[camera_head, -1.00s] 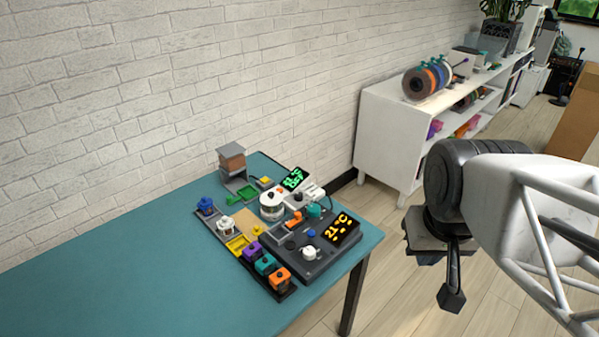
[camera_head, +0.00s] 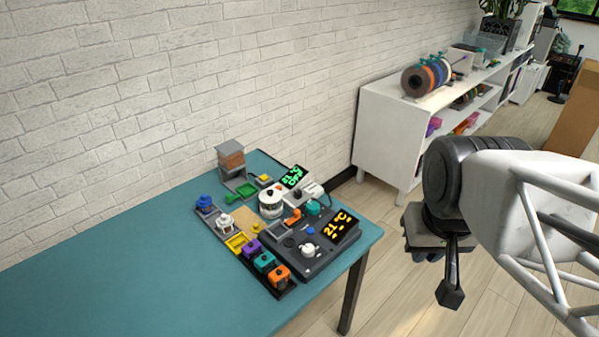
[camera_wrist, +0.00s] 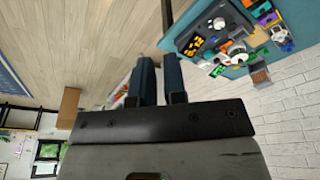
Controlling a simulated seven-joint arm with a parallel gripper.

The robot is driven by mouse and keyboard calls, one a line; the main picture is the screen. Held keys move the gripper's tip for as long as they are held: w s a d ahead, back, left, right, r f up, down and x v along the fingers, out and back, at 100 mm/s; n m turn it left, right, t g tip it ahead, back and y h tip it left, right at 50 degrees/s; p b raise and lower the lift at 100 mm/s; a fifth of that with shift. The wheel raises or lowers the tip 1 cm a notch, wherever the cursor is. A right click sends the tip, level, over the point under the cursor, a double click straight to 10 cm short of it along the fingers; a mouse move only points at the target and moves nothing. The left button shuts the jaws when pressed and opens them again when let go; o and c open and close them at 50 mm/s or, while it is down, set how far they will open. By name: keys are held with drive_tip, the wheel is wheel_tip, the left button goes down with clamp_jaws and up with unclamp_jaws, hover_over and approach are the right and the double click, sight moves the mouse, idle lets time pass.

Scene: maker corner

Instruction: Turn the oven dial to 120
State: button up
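A dark control box (camera_head: 290,268) on the teal table has a white dial (camera_head: 308,250) and an orange display (camera_head: 340,224) reading 21 °C. Behind it a smaller unit has a green display (camera_head: 293,177), which seems to read 21 °C and OFF, and a small dark knob (camera_head: 297,194). No label shows which is the oven. My gripper (camera_head: 437,278) hangs right of the table, well apart from both. In the wrist view my gripper's fingers (camera_wrist: 159,62) are parallel with a narrow empty gap. The white dial (camera_wrist: 219,23) and orange display (camera_wrist: 196,43) show there too.
A row of small coloured blocks on a dark tray (camera_head: 288,294) lies along the box's left side. A white round pot (camera_head: 271,202) stands behind. A white shelf (camera_head: 376,135) with spools is beyond. The table's left part is clear.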

drive_tip(key=o, duration=0.5)
drive_tip(key=shift+w, duration=0.3)
drive_tip(key=o, duration=0.4)
drive_tip(key=w+a, duration=0.1)
drive_tip(key=w, duration=0.3)
drive_tip(key=w+a+n, duration=0.1)
drive_tip(key=w, duration=0.4)
drive_tip(key=w+a+n, duration=0.1)
drive_tip(key=w, duration=0.3)
drive_tip(key=shift+w+r+g, duration=0.15)
drive_tip(key=shift+r+g, duration=0.15)
drive_tip(key=shift+c, duration=0.2)
drive_tip(key=n+g, duration=0.2)
drive_tip(key=n, duration=0.5)
hover_over(297, 192)
drive_tip(key=f, duration=2.4)
drive_tip(key=shift+d+f, duration=0.2)
drive_tip(key=shift+d, duration=0.05)
drive_tip(key=shift+w+a+f, duration=0.1)
drive_tip(key=shift+a+f, duration=0.05)
drive_tip(key=shift+f, duration=0.1)
drive_tip(key=shift+f, duration=0.1)
drive_tip(key=shift+f, duration=3.8)
drive_tip(key=shift+c, duration=0.4)
